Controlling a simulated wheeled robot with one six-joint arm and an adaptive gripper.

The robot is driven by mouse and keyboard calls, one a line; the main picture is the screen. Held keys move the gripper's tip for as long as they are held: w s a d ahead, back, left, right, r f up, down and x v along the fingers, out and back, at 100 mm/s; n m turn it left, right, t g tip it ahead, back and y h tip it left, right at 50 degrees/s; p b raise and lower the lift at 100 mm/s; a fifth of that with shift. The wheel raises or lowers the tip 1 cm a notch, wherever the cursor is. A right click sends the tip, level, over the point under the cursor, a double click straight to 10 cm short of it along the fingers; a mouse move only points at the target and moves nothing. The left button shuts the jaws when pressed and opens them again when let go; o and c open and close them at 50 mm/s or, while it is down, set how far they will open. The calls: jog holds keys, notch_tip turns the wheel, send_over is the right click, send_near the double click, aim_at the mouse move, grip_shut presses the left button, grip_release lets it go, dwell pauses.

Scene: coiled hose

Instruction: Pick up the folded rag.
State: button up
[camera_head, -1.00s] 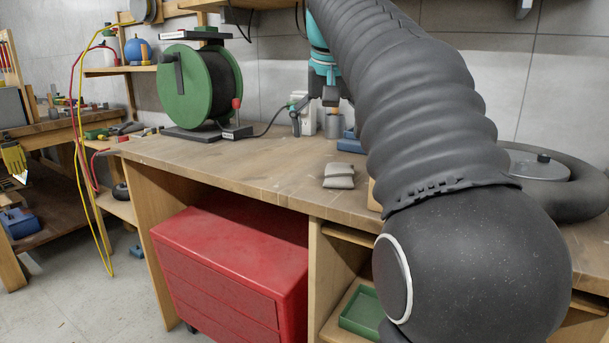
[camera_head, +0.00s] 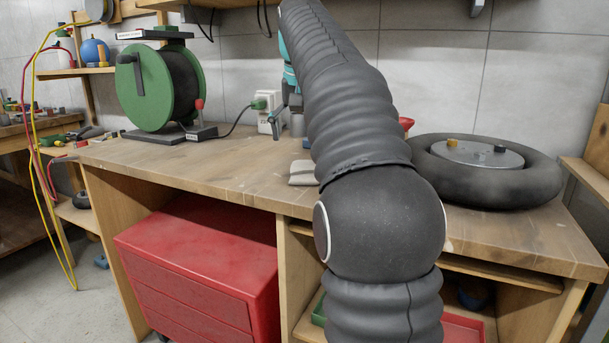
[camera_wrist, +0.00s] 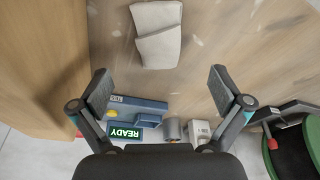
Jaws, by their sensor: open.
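The folded rag (camera_head: 302,173) is a small pale grey-beige cloth pad lying on the wooden workbench (camera_head: 240,181); my arm hides its right side in the head view. In the wrist view the whole rag (camera_wrist: 157,35) shows at the top, its layers visible. My gripper (camera_wrist: 161,86) is open and empty, its two fingers wide apart. The rag is beyond the fingertips in that view, roughly centred between them and apart from both. In the head view my gripper is mostly hidden behind my arm, near the wall.
A green cable reel (camera_head: 145,88) stands on the bench's left. A white socket box (camera_head: 268,115) is near the wall. A black ring with a grey disc (camera_head: 480,172) lies at right. A red drawer cabinet (camera_head: 203,250) is below.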

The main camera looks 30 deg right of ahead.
aim_at(305, 167)
jog(key=shift+d+b+x, duration=0.1)
jog(key=shift+b+x, duration=0.45)
jog(key=shift+x, duration=1.4)
jog(key=shift+d+b+x, duration=0.15)
jog(key=shift+b+x, duration=0.35)
jog(key=shift+x, duration=1.45)
jog(key=c, duration=1.2)
jog(key=shift+r, duration=0.1)
notch_tip(305, 167, up, 8)
jog(key=p, duration=0.3)
jog(key=shift+p, duration=0.3)
jog(key=shift+r+b, duration=0.3)
jog(key=shift+r, duration=0.6)
